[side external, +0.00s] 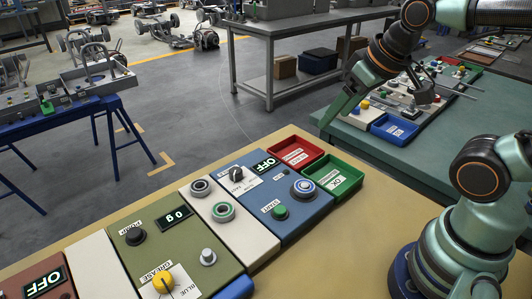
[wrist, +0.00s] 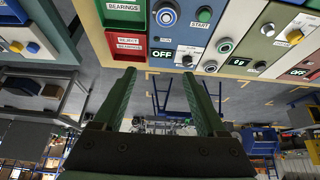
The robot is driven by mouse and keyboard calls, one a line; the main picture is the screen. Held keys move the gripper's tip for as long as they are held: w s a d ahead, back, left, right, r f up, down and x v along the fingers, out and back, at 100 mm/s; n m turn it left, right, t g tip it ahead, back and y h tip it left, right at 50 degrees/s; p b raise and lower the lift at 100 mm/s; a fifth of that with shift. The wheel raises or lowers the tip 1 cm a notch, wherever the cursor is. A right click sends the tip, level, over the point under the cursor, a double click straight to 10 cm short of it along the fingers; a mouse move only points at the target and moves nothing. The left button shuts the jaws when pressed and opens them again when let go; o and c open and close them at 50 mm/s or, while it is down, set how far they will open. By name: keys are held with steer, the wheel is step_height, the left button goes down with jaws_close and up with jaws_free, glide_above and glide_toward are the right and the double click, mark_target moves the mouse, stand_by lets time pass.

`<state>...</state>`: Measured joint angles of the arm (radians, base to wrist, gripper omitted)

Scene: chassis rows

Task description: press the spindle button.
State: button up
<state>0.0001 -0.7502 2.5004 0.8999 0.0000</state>
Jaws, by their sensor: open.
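The blue control panel (side external: 270,203) on the wooden bench has a display reading OFF (side external: 266,165), a black knob on a white plate (side external: 238,180), a green START button (side external: 280,212) and a large round button with a pale ring (side external: 303,188). I cannot read the word spindle on any label.
A red tray (side external: 293,153) and a green tray (side external: 333,176) adjoin the panel at right. An olive panel (side external: 185,240) with a yellow knob stands to the left. Across the gap, a teal table (side external: 430,165) holds another panel row.

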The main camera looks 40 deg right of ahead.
steer(key=shift+w+a, duration=0.1)
steer(key=c, duration=0.9)
steer(key=shift+w+a+f+n, duration=0.1)
steer(key=shift+a+n, duration=0.1)
steer(key=shift+n, duration=0.4)
jaws_close()
steer(key=w+a+f+n+g, duration=0.2)
steer(key=a+n, duration=0.3)
steer(key=n, duration=0.3)
steer(key=w+a+f+n+g, duration=0.2)
steer(key=a+f+n+g, duration=0.1)
steer(key=n, duration=0.5)
steer(key=shift+a+f+n+g, duration=0.3)
steer(key=shift+a+n, duration=0.1)
steer(key=shift+a, duration=0.5)
